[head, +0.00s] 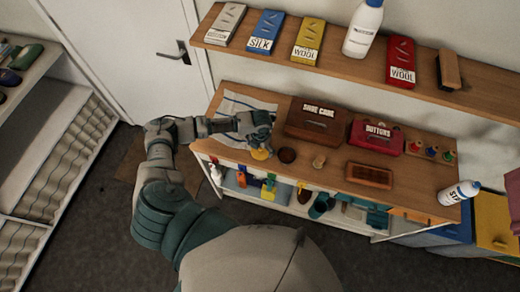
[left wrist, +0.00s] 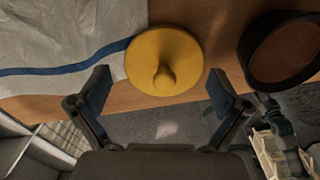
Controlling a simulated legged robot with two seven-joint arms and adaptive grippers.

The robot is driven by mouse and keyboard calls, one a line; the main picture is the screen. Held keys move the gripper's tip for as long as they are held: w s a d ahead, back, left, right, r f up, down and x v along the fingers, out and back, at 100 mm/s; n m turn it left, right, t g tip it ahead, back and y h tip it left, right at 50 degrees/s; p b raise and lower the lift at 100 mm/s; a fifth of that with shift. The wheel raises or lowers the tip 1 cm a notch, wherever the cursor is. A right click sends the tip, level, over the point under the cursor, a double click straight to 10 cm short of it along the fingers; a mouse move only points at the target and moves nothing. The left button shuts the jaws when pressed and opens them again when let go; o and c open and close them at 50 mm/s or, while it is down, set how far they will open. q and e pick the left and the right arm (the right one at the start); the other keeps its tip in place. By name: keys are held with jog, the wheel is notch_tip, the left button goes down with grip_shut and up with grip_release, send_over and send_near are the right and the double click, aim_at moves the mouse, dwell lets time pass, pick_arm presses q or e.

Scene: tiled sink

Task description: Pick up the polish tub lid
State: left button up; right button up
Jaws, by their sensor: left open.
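The polish tub lid is a yellow disc with a small knob; in the left wrist view the lid (left wrist: 166,55) lies on the wooden counter near its front edge. It shows small in the head view (head: 261,154). My left gripper (head: 262,140) is open and empty over the counter's left part. In the left wrist view its two fingertips (left wrist: 159,84) stand apart on either side of the lid's near edge, not closed on it. A dark round tub with brown contents (left wrist: 288,52) stands to the lid's right, also in the head view (head: 287,155). My right gripper is not in view.
A white cloth with a blue stripe (left wrist: 60,40) lies left of the lid. Behind are a brown shoe care box (head: 313,122) and a red buttons box (head: 376,138). A shelf (head: 340,58) with boxes runs above the counter.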

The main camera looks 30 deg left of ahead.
pick_arm(q)
jog(key=shift+d, duration=0.25)
jog(key=c, duration=1.6)
jog(key=shift+c, duration=0.8)
jog(key=shift+s, duration=0.15)
jog(key=shift+c, duration=0.4)
